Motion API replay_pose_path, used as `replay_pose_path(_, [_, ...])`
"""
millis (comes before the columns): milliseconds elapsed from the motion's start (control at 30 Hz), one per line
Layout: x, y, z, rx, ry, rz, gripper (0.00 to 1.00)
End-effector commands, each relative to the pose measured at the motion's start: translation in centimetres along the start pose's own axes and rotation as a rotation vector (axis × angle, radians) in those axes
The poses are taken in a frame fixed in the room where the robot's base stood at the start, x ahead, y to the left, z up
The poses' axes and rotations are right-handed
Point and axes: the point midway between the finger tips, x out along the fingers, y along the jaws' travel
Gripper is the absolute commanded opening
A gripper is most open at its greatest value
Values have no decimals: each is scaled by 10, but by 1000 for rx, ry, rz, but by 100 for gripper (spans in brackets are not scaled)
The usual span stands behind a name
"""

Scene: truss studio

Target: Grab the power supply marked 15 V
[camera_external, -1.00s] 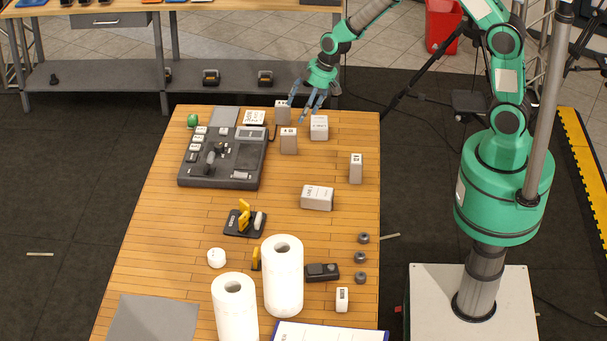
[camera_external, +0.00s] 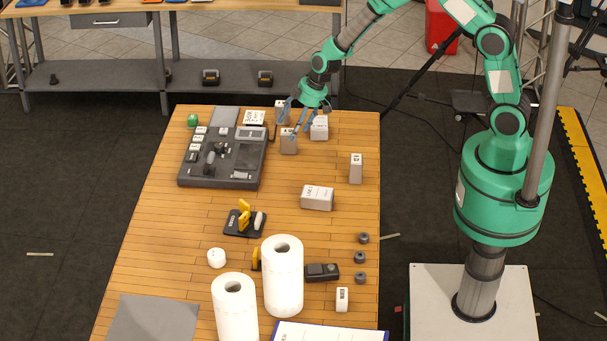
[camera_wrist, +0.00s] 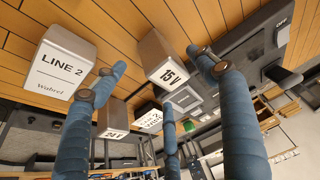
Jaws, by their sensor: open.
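The power supply marked 15 V (camera_wrist: 163,55) is a beige box near the top middle of the wrist view. In the external view it appears to be the box (camera_external: 289,144) at the far end of the table. My gripper (camera_external: 294,131) is open and empty, with its blue fingers pointing down close above and behind this box. In the wrist view the fingers (camera_wrist: 157,76) spread to either side of the 15 V box, and I cannot tell if any touches it. Part of the box in the external view is hidden by a finger.
A box marked LINE 2 (camera_wrist: 60,65) stands close beside; it appears as (camera_external: 320,127) in the external view. Another box (camera_external: 282,112) stands behind. A dark console (camera_external: 218,178) lies to the left. The table middle (camera_external: 290,170) has bare wood.

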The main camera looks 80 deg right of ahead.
Motion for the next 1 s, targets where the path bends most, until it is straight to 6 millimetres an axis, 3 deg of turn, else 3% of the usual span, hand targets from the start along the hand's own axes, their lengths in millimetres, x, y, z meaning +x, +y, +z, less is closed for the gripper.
replay_pose_path(567, [8,0,0,0,0,0,72])
replay_pose_path(1000, [49,1,2,1,0,0,72])
